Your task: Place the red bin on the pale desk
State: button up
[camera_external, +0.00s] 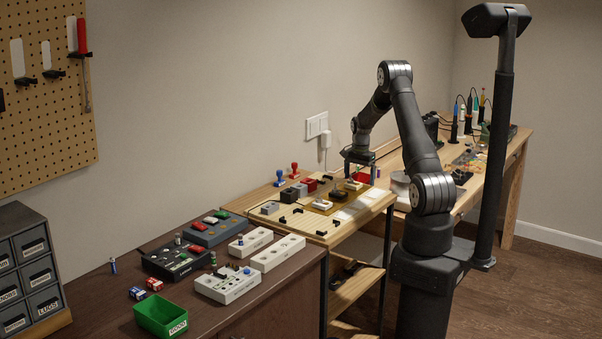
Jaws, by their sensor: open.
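A small red thing (362,178), which looks like the red bin, shows just below my gripper at the back of the middle table. My gripper (360,172) points down there with its fingers apart, close around or above the red thing. I cannot tell whether the fingers touch it. A long pale wooden desk (513,147) stands at the back right, beyond the middle table. My arm hides part of this desk.
The pale middle table (318,228) holds small grey, red and black blocks, stamps and white plates. The dark desk (98,296) at front left holds a green bin (160,317), pedals and batteries. Tools and bottles crowd the pale desk's back. A black post (494,150) stands before it.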

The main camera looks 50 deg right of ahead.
notch_tip(320, 180, up, 10)
dwell(0.3)
notch_tip(320, 180, down, 12)
jog(key=shift+r, duration=1.8)
jog(key=shift+f, duration=0.1)
